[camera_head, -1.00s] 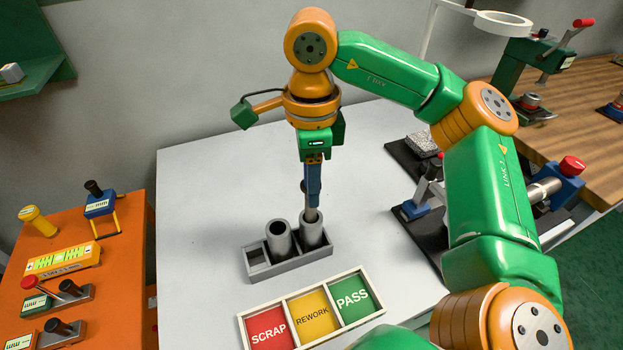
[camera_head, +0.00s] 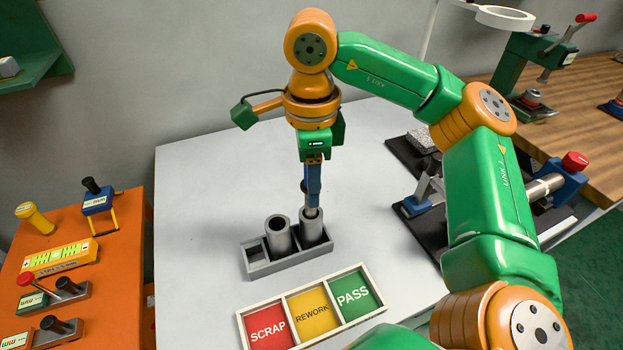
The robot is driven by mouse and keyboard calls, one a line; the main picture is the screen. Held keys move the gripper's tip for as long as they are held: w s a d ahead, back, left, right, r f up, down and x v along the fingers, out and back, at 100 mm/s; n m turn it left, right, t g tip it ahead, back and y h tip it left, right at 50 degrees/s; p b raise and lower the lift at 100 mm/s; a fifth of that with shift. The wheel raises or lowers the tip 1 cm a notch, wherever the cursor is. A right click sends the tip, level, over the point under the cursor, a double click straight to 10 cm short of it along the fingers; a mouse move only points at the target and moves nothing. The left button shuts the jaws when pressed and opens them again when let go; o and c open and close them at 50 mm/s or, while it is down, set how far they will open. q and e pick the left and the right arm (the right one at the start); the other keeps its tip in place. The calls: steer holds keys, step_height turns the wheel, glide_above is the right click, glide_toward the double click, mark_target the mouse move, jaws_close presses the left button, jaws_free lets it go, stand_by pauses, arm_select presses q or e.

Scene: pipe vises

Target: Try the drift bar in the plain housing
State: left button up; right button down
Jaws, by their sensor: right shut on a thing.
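My right gripper (camera_head: 313,200) points straight down over the grey rack (camera_head: 285,265) and is shut on the drift bar (camera_head: 312,212), a thin grey bar held upright. The bar's lower end is at the open top of the right grey cylindrical housing (camera_head: 314,232) and appears to be inside its bore. A second grey housing (camera_head: 278,237) stands just left of it in the rack, its bore open and empty-looking. I cannot tell which housing is the plain one. The rack's left compartment looks empty. My left gripper is out of view.
A sorting tray (camera_head: 341,321) with red SCRAP, yellow REWORK and green PASS sections lies in front of the rack. An orange table (camera_head: 108,268) with gauges stands at left. A blue-ended fixture (camera_head: 565,185) and a wooden bench (camera_head: 580,100) are at right. White table is clear behind the rack.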

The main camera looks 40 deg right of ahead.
steer(key=shift+f+b, duration=0.4)
steer(key=shift+f, duration=0.1)
stand_by(0.3)
steer(key=c, duration=0.8)
jaws_free()
